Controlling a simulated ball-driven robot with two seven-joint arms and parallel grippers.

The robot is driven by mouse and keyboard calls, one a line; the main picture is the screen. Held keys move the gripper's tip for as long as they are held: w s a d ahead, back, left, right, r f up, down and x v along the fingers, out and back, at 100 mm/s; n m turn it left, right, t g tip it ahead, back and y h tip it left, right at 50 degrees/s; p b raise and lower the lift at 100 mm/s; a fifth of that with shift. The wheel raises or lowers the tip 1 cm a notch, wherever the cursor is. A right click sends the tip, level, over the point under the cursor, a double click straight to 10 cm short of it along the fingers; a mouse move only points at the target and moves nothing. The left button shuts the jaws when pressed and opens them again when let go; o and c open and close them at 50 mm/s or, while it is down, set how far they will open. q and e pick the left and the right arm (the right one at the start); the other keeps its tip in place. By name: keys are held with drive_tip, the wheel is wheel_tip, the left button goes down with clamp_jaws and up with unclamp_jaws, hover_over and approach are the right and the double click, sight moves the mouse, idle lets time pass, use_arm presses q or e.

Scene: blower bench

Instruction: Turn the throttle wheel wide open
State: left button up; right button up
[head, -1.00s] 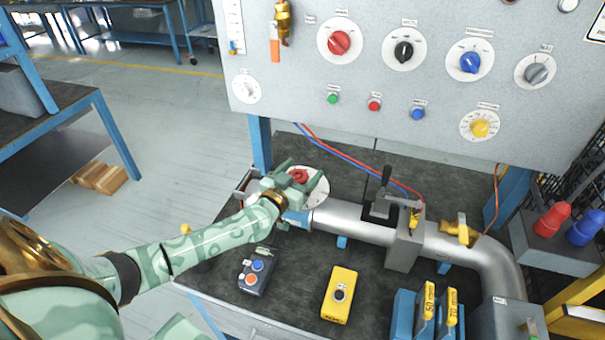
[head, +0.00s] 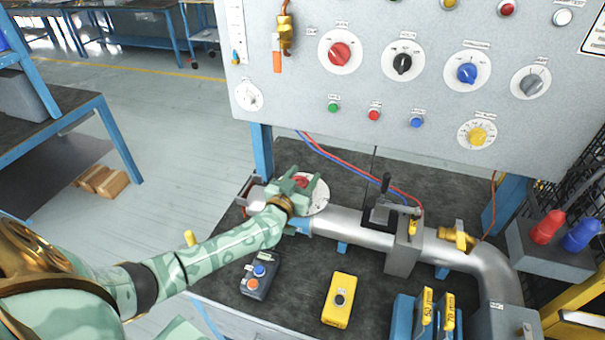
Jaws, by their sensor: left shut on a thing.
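A red wheel (head: 301,181), which I take for the throttle wheel, sits over a round white dial plate (head: 319,200) at the left end of the silver pipe (head: 340,221). My left gripper (head: 302,184) reaches in from the left and is shut on the wheel, with its pale green fingers on either side. The hand hides most of the wheel and part of the dial, so its pointer and marks cannot be read. My right gripper is not in view.
A grey panel (head: 300,105) with several knobs stands behind. A dark button box (head: 259,275) and a yellow box (head: 339,299) lie in front on the black bench mat (head: 300,265).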

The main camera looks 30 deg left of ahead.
use_arm(q)
drive_tip(key=n+y+p, duration=0.2)
drive_tip(key=y+p, duration=0.1)
drive_tip(key=shift+s+a+r+g, duration=0.1)
drive_tip(key=shift+r+g, duration=0.1)
drive_tip(key=shift+g, duration=0.2)
drive_tip(key=n+y+p, duration=0.1)
drive_tip(key=n+y, duration=0.1)
drive_tip(key=shift+a+f+g+y+p, duration=0.1)
drive_tip(key=shift+f+g+y+p, duration=0.05)
drive_tip(key=shift+g+y+p, duration=0.2)
drive_tip(key=n+g+y, duration=0.2)
drive_tip(key=y, duration=0.1)
drive_tip(key=shift+s+a+f, duration=0.1)
drive_tip(key=shift+a+f, duration=0.1)
drive_tip(key=shift+s+a+n+g+y+b, duration=0.15)
drive_tip(key=shift+n+g+y+b, duration=0.15)
drive_tip(key=shift+n+g+y, duration=0.95)
drive_tip(key=shift+a, duration=0.1)
drive_tip(key=o, duration=1)
drive_tip(key=shift+r, duration=0.1)
